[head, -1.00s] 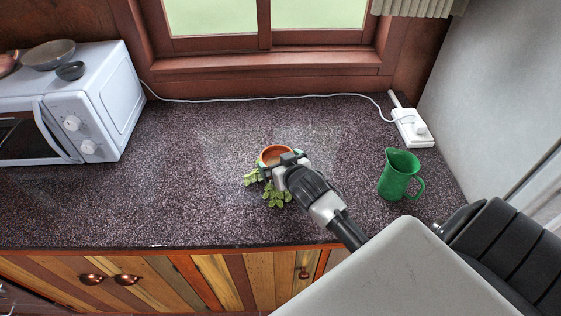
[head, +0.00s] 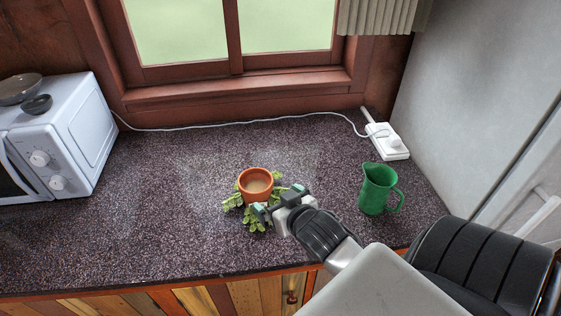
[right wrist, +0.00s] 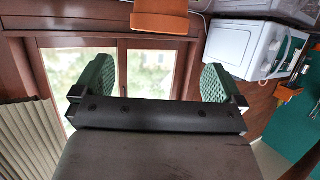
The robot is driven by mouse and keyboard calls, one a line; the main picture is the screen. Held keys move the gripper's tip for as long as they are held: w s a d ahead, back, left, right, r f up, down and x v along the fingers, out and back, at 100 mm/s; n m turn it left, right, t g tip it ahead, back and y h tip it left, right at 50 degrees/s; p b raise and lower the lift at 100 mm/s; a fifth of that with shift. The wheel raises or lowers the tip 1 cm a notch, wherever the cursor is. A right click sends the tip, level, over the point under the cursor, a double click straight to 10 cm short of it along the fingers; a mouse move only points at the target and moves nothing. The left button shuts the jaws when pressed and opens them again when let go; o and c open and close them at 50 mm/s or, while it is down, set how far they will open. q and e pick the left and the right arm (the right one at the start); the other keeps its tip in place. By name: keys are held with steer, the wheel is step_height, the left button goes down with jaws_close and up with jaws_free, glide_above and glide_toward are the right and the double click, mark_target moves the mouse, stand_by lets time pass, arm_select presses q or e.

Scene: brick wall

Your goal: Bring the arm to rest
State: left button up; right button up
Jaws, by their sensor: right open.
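My right gripper (head: 281,203) is in the head view, just to the lower right of a terracotta pot (head: 256,186) on the dark speckled countertop. Green leaves (head: 258,218) lie around the pot's lower side, partly behind the gripper. The gripper is open, with nothing between its fingers. In the right wrist view its two green-padded fingers (right wrist: 157,84) stand wide apart, and an orange-brown pot (right wrist: 160,17) shows beyond them at the top edge. My left gripper is not in view.
A green jug (head: 376,190) stands to the right of my gripper. A white microwave (head: 62,150) with bowls on top is at the left. A white power strip (head: 390,142) with a cable lies at the back right, beside a grey wall-like surface (head: 455,90). The countertop (head: 150,215) left of the pot is clear.

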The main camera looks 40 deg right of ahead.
steer(key=shift+s+r, duration=0.15)
steer(key=shift+s, duration=0.15)
stand_by(0.4)
steer(key=s+a+f+g, duration=0.1)
steer(key=s, duration=0.1)
steer(key=s+a+f+n+g, duration=0.1)
steer(key=s+a+f+g, duration=0.1)
steer(key=s+a+f+g+y, duration=0.1)
steer(key=s+f, duration=0.1)
steer(key=shift+s+a+f+g, duration=0.1)
steer(key=shift+s+a+g, duration=0.1)
steer(key=shift+a+g, duration=0.15)
steer(key=s+a+f+n+g+y, duration=0.1)
steer(key=s+a+f+n+g, duration=0.15)
steer(key=s+a+g, duration=0.45)
steer(key=s+d+f+b, duration=0.1)
steer(key=s+f, duration=0.1)
steer(key=f, duration=1.2)
steer(key=s+d+f, duration=0.1)
steer(key=s+f, duration=0.1)
steer(key=f, duration=1.2)
steer(key=s+d+f+b, duration=0.1)
steer(key=s+d+f, duration=0.1)
steer(key=s+f, duration=1.3)
steer(key=shift+s+d+f+n+g, duration=0.25)
steer(key=shift+f+n+g, duration=0.1)
steer(key=shift+f, duration=0.4)
steer(key=shift+c, duration=0.3)
